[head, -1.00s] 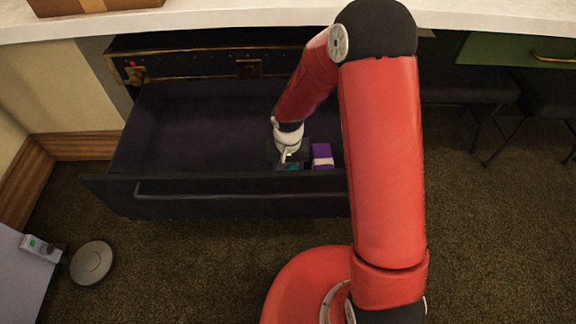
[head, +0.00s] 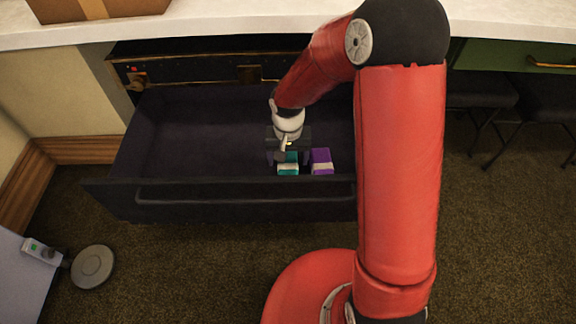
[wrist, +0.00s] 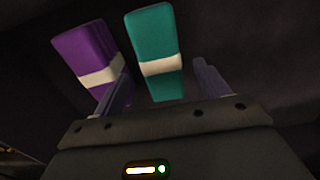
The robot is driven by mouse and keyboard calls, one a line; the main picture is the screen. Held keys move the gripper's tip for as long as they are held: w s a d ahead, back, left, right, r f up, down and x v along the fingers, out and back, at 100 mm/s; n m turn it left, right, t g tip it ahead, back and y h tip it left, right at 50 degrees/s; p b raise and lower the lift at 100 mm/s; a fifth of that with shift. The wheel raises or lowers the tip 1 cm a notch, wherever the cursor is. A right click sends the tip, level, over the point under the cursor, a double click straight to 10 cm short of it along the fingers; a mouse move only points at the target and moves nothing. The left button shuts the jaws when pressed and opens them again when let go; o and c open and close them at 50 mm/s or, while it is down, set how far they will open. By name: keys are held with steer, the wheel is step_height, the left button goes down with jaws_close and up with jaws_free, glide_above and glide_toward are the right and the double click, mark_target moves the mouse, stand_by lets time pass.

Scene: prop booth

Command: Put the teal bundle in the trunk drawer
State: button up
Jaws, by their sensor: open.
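The teal bundle (head: 288,163), with a pale band around it, stands inside the open trunk drawer (head: 245,196) near its front wall. It also shows in the wrist view (wrist: 153,48), beyond and between my fingers. My gripper (head: 288,152) is open just above and behind the teal bundle in the head view. In the wrist view the fingers (wrist: 160,85) stand apart with a gap between them, and the bundle's lower end overlaps that gap. I cannot tell whether any finger touches it.
A purple bundle (head: 321,161) with a pale band stands just right of the teal one. The drawer's left part is empty. A cardboard box (head: 95,8) sits on the counter. A grey disc (head: 92,266) lies on the carpet at left.

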step_height(320, 180, up, 6)
steer(key=shift+f, duration=0.25)
step_height(320, 180, up, 7)
steer(key=t, duration=0.1)
glide_above(288, 166)
steer(key=s+d, duration=0.2)
steer(key=d, duration=0.1)
steer(key=s+d+r+t, duration=0.2)
steer(key=s+d+r, duration=0.2)
steer(key=s, duration=0.5)
steer(key=s+d+r+t, duration=0.2)
steer(key=s+d+r, duration=0.3)
steer(key=s+r, duration=0.4)
steer(key=shift+d+t, duration=0.15)
steer(key=shift+t, duration=0.15)
